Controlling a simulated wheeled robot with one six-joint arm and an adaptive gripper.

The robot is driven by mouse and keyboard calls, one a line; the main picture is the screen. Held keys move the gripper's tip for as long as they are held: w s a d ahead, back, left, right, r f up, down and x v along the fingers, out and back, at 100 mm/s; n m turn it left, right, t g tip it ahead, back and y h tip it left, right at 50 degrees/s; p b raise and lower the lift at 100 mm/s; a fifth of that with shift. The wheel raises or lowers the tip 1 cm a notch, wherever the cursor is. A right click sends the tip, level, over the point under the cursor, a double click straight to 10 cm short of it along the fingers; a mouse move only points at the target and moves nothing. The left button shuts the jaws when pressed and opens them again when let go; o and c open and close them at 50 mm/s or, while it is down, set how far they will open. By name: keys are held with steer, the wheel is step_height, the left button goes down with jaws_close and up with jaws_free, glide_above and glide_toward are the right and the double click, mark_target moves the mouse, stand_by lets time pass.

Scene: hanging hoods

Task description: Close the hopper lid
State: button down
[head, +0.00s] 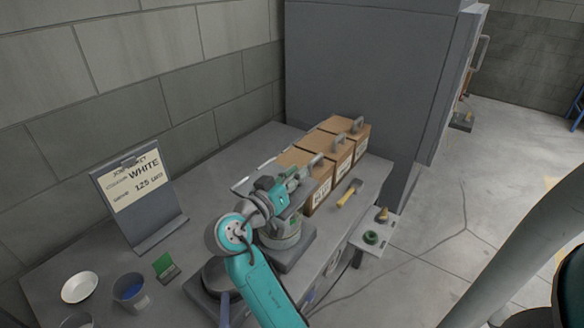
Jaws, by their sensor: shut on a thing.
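A grey machine with a round body (280,238) stands on a dark base on the bench, below my wrist. My gripper (291,181) is at the top of this machine, in front of the cardboard boxes. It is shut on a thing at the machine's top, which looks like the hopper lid. My teal arm and wrist hide most of the lid and the hopper opening, so I cannot tell the lid's angle.
Cardboard boxes (318,190) with grey handles stand behind. A yellow-handled tool (350,192) lies to the right. A sign board (137,195), white bowl (80,287), blue-filled cup (130,290) and green card (163,265) are left. A small shelf (377,238) is right.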

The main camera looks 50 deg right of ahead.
steer(key=shift+s+f, duration=0.25)
steer(key=shift+f, duration=0.1)
steer(key=c, duration=1.1)
jaws_free()
steer(key=shift+r, duration=0.1)
steer(key=shift+a, duration=0.3)
steer(key=a, duration=1.1)
steer(key=shift+s+a, duration=0.2)
